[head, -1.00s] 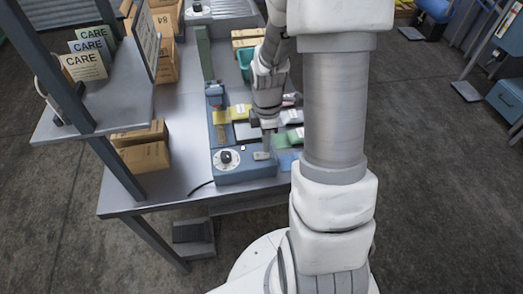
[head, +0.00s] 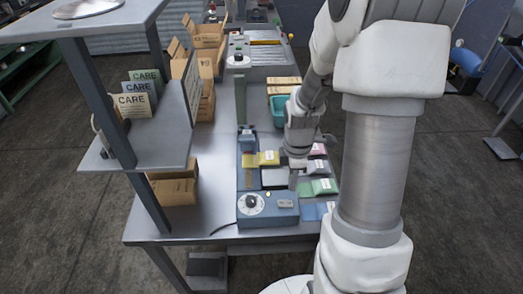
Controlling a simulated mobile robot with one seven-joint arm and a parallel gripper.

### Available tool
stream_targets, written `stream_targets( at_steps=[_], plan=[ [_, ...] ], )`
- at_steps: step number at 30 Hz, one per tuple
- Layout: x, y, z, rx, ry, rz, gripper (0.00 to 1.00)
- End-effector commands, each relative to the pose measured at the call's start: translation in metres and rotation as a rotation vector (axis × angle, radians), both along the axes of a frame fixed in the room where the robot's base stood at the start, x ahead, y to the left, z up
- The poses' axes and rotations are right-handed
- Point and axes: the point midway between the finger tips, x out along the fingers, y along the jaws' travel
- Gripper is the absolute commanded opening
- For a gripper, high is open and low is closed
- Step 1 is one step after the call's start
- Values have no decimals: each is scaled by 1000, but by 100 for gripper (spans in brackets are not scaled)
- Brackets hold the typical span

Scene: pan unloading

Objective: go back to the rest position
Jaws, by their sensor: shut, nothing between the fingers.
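My gripper (head: 296,180) hangs at the end of my arm, pointing down over the right part of the blue device on the grey table (head: 150,226). Its fingers look shut and hold nothing. The blue device (head: 268,207) has a white round dial at its front left and a tall upright at the back left. A yellow packet (head: 267,158) lies on its left side. Green, pink and blue packets (head: 322,187) lie to the right of my gripper. My wrist hides part of the area behind it.
A shelf with CARE cards (head: 135,105) stands at the left. The grey floor (head: 60,200) is open at the left.

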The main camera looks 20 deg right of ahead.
Motion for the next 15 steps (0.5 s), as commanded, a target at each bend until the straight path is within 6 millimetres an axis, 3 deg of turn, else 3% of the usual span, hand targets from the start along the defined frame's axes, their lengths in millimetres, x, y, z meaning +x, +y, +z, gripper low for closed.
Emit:
stream_targets(
  at_steps=[5,8,15],
  plan=[
    [0,1,2,-2,-4,-6,0],
    [1,4,14,-11,-21,-45,0],
    [-7,26,77,-34,-125,-297,0]
  ],
)
